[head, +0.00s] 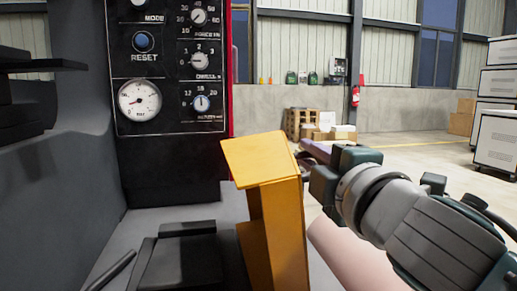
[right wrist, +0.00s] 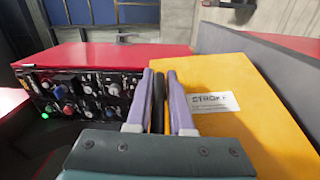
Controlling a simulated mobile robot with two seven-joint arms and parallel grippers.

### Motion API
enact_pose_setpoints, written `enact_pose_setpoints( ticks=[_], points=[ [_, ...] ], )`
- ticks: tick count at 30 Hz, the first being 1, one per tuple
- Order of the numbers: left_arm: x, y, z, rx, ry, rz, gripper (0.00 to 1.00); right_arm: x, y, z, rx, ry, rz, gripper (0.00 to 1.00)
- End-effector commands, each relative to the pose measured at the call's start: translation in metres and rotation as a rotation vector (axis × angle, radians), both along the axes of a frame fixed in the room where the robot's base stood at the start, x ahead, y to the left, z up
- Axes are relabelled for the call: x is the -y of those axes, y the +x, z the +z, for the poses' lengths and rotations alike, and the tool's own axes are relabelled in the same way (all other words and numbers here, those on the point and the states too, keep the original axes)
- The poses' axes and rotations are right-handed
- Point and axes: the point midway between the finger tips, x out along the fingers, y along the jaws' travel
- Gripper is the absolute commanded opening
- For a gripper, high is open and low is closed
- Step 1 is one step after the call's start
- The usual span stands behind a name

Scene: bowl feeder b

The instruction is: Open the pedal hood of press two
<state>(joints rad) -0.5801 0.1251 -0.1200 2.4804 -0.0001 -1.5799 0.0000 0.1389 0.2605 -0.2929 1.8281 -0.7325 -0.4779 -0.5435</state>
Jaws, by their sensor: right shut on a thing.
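A yellow sheet-metal cover (head: 268,160) stands upright in the middle of the head view, with a slanted top plate; I take it for the hood, though no pedal shows. In the right wrist view the yellow face (right wrist: 245,85) bears a white label (right wrist: 212,105) reading "STROKE". My right gripper (head: 308,152) is just to the right of the cover's top in the head view. In the right wrist view its purple fingers (right wrist: 160,85) are shut on a narrow dark piece (right wrist: 158,105) beside the yellow face. The fingertips' exact contact is partly hidden. My left gripper is not in view.
The press's black control panel (head: 165,65) with gauges and knobs stands behind left, and shows in the right wrist view (right wrist: 85,95) under a red surface (right wrist: 95,57). Grey press parts fill the left. Open floor (head: 410,145) lies right, with stacked white cabinets (head: 497,100).

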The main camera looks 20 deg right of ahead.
Motion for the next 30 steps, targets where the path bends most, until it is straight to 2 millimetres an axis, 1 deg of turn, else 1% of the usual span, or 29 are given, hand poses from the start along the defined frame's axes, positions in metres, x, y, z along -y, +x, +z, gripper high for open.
enact_pose_setpoints(
  ticks=[1,7,8,14,23,26,30],
  points=[
    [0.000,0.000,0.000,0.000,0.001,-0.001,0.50,0.000,0.000,0.006,0.014,-0.002,0.001,0.00],
    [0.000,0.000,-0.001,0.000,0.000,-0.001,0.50,0.000,0.000,0.005,0.015,-0.001,0.001,0.00],
    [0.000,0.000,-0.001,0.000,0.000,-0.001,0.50,0.000,0.000,0.005,0.015,-0.001,0.001,0.22],
    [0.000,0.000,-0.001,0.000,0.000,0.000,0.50,0.000,0.000,0.004,0.011,-0.001,0.001,0.44],
    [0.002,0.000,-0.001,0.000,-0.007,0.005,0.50,0.000,-0.002,0.002,0.006,0.000,0.002,0.45],
    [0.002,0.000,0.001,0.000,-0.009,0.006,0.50,-0.001,-0.011,0.000,0.005,0.000,0.003,0.45],
    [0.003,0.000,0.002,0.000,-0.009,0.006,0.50,-0.002,-0.035,-0.001,0.003,0.001,0.003,0.45]
  ],
)
